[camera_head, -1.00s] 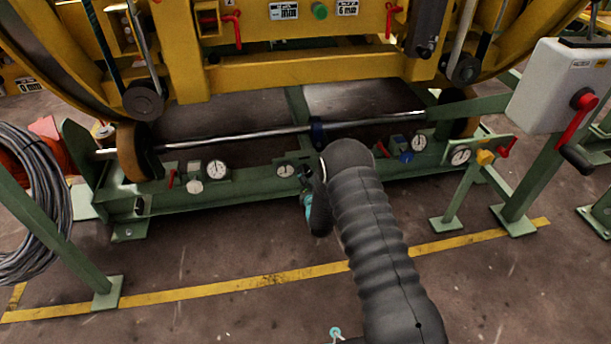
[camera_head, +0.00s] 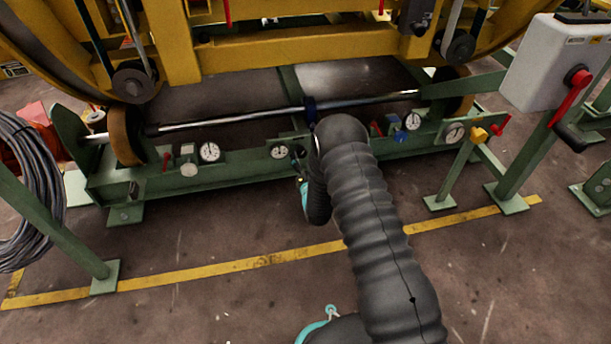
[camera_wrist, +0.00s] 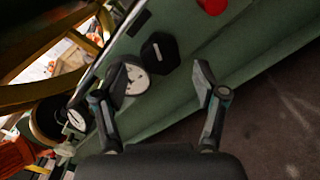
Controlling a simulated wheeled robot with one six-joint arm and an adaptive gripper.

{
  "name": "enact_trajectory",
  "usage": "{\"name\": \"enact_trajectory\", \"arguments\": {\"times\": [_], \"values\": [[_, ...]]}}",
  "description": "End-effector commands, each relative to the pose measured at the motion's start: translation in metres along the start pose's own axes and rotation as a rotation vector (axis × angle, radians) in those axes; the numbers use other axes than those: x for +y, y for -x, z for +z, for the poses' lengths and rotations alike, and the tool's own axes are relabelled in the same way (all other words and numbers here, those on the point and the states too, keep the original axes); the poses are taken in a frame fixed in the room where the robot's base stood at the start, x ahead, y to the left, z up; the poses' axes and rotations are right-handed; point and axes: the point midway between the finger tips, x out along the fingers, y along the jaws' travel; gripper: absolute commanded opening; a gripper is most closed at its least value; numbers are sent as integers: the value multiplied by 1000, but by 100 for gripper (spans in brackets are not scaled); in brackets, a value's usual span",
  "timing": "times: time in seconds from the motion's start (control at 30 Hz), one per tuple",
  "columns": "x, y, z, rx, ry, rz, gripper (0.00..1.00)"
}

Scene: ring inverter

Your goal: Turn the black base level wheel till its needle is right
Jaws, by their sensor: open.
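The black wheel (camera_wrist: 160,53) is a dark faceted knob on the green base rail in the wrist view. It lies beyond my fingertips, between their lines and apart from them. Beside it on the left is a round white gauge (camera_wrist: 137,79), partly covered by my left finger; its needle is too small to read surely. The gauge also shows in the head view (camera_head: 279,152), while the wheel is hidden there behind my arm. My gripper (camera_wrist: 157,82) is open and empty, its two fingers spread wide.
Another gauge (camera_head: 209,152) and a white knob (camera_head: 188,160) sit left along the green rail (camera_head: 230,178). A blue knob (camera_head: 393,127) and more gauges sit to the right. A steel bar (camera_head: 235,116) runs above.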

Motion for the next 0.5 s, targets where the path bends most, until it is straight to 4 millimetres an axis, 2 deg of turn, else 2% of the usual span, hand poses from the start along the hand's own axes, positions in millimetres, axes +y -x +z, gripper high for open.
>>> {"name": "enact_trajectory", "arguments": {"times": [0.1,0.3,0.5], "values": [[-1,26,-1,4,0,-3,71],[0,63,-1,3,0,-2,71],[0,84,-1,2,0,0,71]]}}
